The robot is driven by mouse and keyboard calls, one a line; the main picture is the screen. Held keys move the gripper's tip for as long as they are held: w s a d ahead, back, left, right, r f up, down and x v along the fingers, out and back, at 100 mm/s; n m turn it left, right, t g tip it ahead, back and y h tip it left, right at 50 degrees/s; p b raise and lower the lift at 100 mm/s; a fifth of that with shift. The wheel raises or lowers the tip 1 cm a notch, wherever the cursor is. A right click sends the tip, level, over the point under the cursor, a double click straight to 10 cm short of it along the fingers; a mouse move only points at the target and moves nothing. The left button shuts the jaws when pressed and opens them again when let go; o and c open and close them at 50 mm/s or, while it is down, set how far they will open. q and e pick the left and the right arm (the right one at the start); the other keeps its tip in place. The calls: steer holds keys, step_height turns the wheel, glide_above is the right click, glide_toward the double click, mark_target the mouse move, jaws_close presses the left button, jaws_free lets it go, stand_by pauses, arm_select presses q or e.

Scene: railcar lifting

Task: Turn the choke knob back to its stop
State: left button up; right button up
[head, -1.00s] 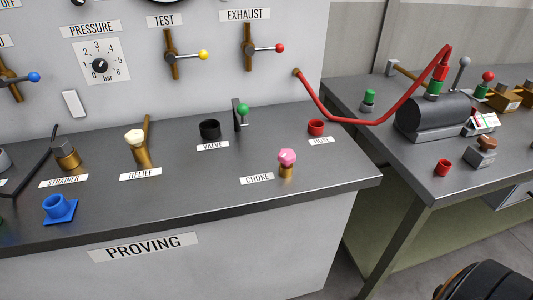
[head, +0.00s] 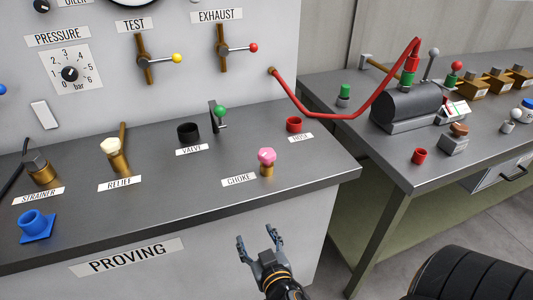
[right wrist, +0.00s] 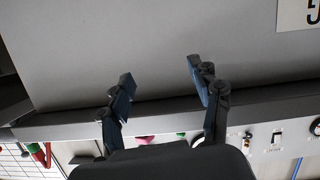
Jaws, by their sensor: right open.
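The choke knob (head: 267,156) is pink and sits on a short brass stem near the front right of the grey bench top, beside the CHOKE label (head: 239,180). In the right wrist view only a small pink patch, perhaps the knob, shows between the fingers. My right gripper (head: 260,234) is open and empty. It is in front of the bench, below the front edge and apart from the knob. It also shows open in the right wrist view (right wrist: 160,78). My left gripper is not in view.
The lever with the green ball (head: 221,112) and the black valve cup (head: 188,132) stand behind and left of the knob. A red cup (head: 294,124) is behind right. A red hose (head: 330,116) spans to the second table (head: 385,160). The relief valve (head: 115,155) stands left.

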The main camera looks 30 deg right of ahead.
mark_target(269, 159)
steer(key=s+d+r+m+t+h, duration=0.1)
steer(key=d+r+m+h, duration=0.1)
steer(key=r, duration=0.6)
steer(key=s+d+r+m+t+h, duration=0.1)
steer(key=s+d+r, duration=0.1)
steer(key=r, duration=0.6)
steer(key=x, duration=1.4)
steer(key=shift+d+r+p, duration=0.15)
steer(key=shift+r+p, duration=0.15)
steer(key=shift+r, duration=0.05)
steer(key=shift+c, duration=0.2)
steer(key=c, duration=1.1)
steer(key=shift+c, duration=0.2)
steer(key=shift+s+t, duration=0.1)
steer(key=shift+t, duration=0.2)
